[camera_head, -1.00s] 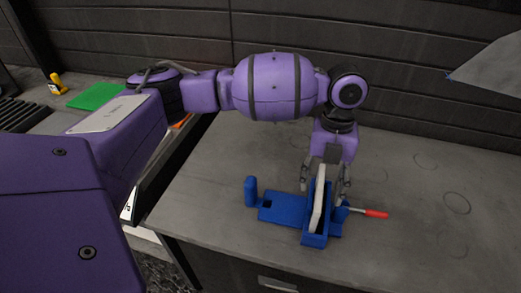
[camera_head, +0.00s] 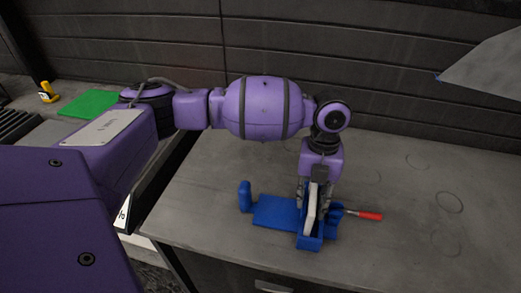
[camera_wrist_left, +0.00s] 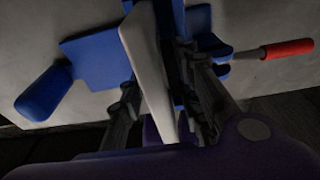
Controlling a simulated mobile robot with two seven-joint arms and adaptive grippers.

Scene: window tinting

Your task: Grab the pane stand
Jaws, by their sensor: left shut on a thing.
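The blue pane stand (camera_head: 276,212) is on the grey table near its front edge. It has a flat base, a rounded post at the left and an upright holder at the right. A pale flat piece (camera_head: 312,212) stands in that holder. My left gripper (camera_head: 313,197) points down over the holder, shut on the stand, with one finger on each side. The left wrist view shows the fingers (camera_wrist_left: 158,88) flanking the pale piece and the stand's blue upright (camera_wrist_left: 172,40). The exact contact points are partly hidden. My right gripper is not in view.
A red-handled tool (camera_head: 370,217) sticks out from the stand's right side. A green sheet (camera_head: 88,103) and a yellow object (camera_head: 47,93) lie at the far left. The table (camera_head: 400,180) is clear to the right; a dark panelled wall (camera_head: 400,90) stands behind.

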